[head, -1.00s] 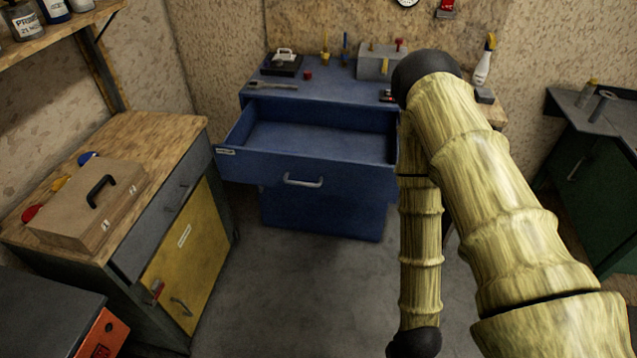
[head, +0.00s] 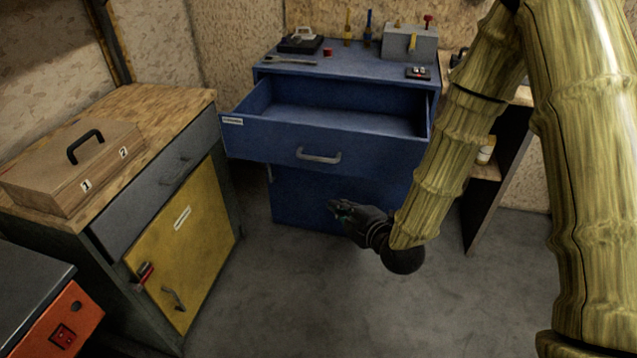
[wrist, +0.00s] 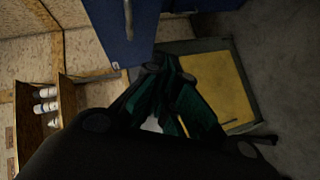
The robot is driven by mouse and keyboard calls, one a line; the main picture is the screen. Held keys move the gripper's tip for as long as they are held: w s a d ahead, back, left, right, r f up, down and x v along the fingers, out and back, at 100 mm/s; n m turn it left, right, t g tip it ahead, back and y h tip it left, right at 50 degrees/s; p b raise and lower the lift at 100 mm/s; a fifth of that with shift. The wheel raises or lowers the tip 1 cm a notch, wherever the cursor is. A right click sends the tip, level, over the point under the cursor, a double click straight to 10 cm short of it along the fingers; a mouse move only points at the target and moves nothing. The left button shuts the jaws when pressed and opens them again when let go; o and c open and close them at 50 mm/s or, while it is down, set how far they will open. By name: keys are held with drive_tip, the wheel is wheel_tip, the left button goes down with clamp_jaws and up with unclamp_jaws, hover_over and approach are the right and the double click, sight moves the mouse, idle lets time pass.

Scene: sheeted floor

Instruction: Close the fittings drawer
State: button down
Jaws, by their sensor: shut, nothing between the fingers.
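The fittings drawer (head: 270,139) is the blue top drawer of the blue cabinet (head: 300,197). It stands pulled well out and looks empty inside. Its front has a small white label at the left and a grey bar handle (head: 318,157) in the middle. My gripper (head: 335,207) is shut and empty, in front of the cabinet and below the handle, apart from the drawer in the head view. In the wrist view my gripper (wrist: 168,75) shows dark green fingers, with the blue drawer front (wrist: 118,30) above left of them.
A wooden bench with a yellow door (head: 185,240) and a tan case (head: 72,165) stands at the left. Tools and a grey block (head: 408,43) sit on the cabinet top. A dark-sided shelf (head: 495,180) is at the right. The floor (head: 300,290) in front is clear.

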wheel_tip(320, 180, up, 3)
drive_tip(key=w+a+n+t+y+b, duration=0.1)
drive_tip(key=w+n, duration=0.1)
drive_tip(key=n, duration=0.1)
approach(309, 159)
drive_tip(key=w+a, duration=0.2)
drive_tip(key=w, duration=0.1)
drive_tip(key=shift+w+a+f+p, duration=0.1)
drive_tip(key=shift+w+f+p, duration=0.3)
drive_tip(key=shift+w+f, duration=0.1)
